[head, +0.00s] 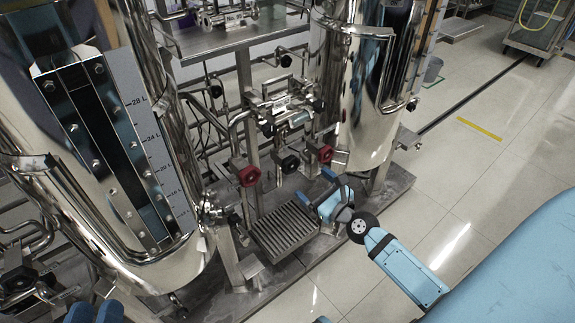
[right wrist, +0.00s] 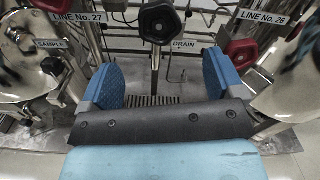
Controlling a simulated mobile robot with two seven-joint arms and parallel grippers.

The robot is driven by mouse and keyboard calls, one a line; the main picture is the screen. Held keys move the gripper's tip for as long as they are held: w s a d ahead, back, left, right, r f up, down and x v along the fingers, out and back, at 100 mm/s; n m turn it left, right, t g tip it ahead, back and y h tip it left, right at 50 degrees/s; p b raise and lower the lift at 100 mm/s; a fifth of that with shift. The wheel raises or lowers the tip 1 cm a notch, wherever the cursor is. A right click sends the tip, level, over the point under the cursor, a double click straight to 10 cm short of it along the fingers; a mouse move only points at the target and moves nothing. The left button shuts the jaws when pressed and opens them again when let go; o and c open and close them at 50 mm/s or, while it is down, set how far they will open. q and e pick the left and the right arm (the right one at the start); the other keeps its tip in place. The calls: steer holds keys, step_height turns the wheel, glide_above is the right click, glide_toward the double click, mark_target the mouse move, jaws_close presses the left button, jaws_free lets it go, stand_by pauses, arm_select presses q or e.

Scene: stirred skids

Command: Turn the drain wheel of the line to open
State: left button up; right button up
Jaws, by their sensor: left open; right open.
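A black wheel (right wrist: 160,22) stands upright in the middle of the right wrist view, and in the head view it is the black wheel (head: 290,163) between two red ones. A "DRAIN" label (right wrist: 185,44) is just right of it. My left gripper (head: 95,313) is open at the bottom left edge, partly cut off.
Signs read "LINE No. 27" (right wrist: 78,17) and "LINE No. 26" (right wrist: 263,17); a "SAMPLE" label (right wrist: 49,44) is at left. Steel tanks (head: 90,130) (head: 365,85) flank the valves. A ribbed grate (head: 284,235) lies below. The tiled floor (head: 490,150) at right is clear.

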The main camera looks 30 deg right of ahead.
mark_target(293, 168)
arm_select(q)
steer(key=shift+d+f+g+b, duration=0.1)
steer(key=shift+f+g+b, duration=0.4)
steer(key=shift+f, duration=0.35)
arm_select(e)
steer(key=w, duration=1)
steer(key=shift+w+a, duration=0.1)
steer(key=shift+a, duration=0.3)
steer(key=c, duration=0.9)
